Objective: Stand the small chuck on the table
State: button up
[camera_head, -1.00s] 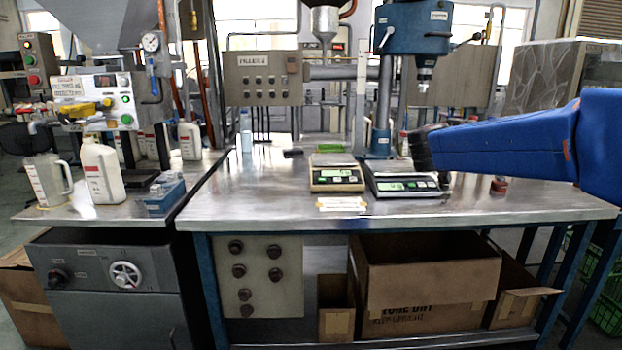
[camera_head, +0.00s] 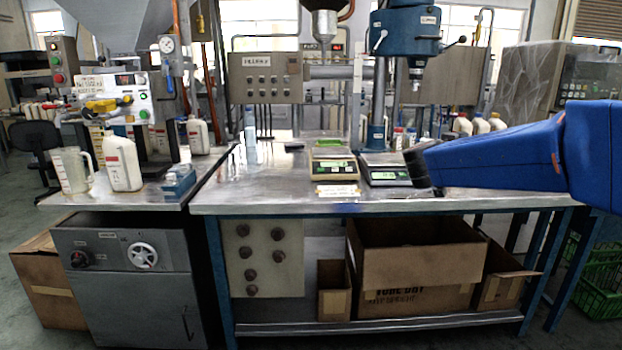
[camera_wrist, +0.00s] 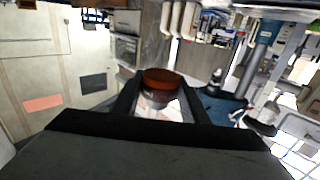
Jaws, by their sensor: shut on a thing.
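In the wrist view my gripper (camera_wrist: 160,98) is shut on a small round piece with an orange-brown end and a darker body, which I take for the small chuck (camera_wrist: 162,78). A finger lies on each side of it, and its lower part is hidden by the gripper. In the head view the dark end of my arm, with my gripper (camera_head: 418,168), is in front of the right part of the steel table (camera_head: 270,190). The held piece cannot be made out there. I cannot tell its height above the table.
Two scales (camera_head: 335,168) (camera_head: 388,172) stand mid-table, left of my gripper. A blue drill-like column (camera_head: 378,105) rises behind them. Several bottles (camera_head: 480,124) stand at the back right. A paper label (camera_head: 337,191) lies near the front edge. The table's left part is clear.

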jog(key=w+a+f+n+t+y, duration=0.1)
jog(key=w+a+f+n+y, duration=0.2)
jog(key=f, duration=1.4)
jog(key=w+a+f+t+y, duration=0.25)
jog(key=a+f, duration=0.25)
jog(key=f, duration=1.2)
jog(key=w+a+f+n+y, duration=0.1)
jog(key=w+a+f+n, duration=0.2)
jog(key=f, duration=1.4)
notch_tip(320, 180, down, 13)
jog(key=s+n+t+y, duration=0.1)
jog(key=s+n+y, duration=0.1)
jog(key=y, duration=0.3)
jog(key=shift+s+a+f, duration=0.2)
jog(key=shift+s+a, duration=0.2)
jog(key=shift+a, duration=0.05)
jog(key=shift+d+y, duration=0.1)
jog(key=shift+y, duration=0.15)
